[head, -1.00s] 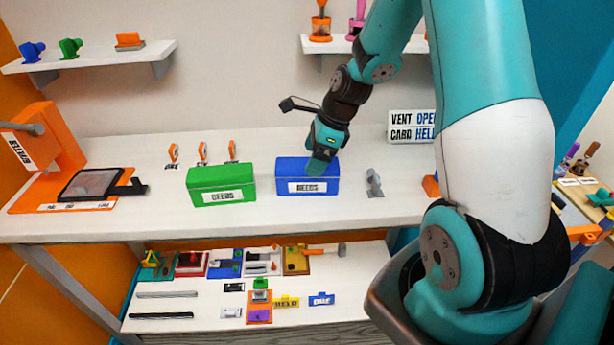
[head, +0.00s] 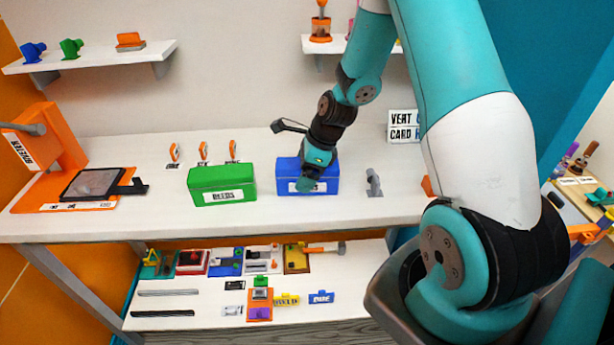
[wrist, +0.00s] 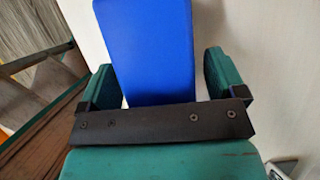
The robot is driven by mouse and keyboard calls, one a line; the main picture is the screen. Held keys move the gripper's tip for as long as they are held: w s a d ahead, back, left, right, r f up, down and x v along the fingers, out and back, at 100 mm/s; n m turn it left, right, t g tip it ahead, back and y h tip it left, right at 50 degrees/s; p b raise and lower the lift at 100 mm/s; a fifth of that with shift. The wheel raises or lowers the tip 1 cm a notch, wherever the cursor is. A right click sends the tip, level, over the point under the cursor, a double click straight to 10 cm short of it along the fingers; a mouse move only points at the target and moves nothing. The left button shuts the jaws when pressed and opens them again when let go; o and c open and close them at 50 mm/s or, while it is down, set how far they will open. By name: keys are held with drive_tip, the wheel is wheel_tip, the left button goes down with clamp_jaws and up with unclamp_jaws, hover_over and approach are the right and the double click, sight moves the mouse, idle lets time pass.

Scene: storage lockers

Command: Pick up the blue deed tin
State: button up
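The blue deed tin (head: 325,184) stands upright on the white bench top, right of the green tin, with a white label on its front. My gripper (head: 308,185) is at the tin in the head view and covers part of its top and front. In the wrist view the blue tin (wrist: 150,50) lies between my two green fingers (wrist: 160,82), which are spread apart. A gap shows beside the finger at each side, so the gripper looks open around the tin. The fingertips are hard to make out in the head view.
A green tin (head: 221,184) stands just left of the blue one. A grey stand (head: 374,183) is to its right. A sign (head: 404,125) stands at the back right. An orange press (head: 50,150) is at the far left. The lower shelf (head: 200,285) holds several small items.

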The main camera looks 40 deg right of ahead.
drive_tip(key=c, duration=1.1)
drive_tip(key=shift+c, duration=0.4)
drive_tip(key=shift+r, duration=0.1)
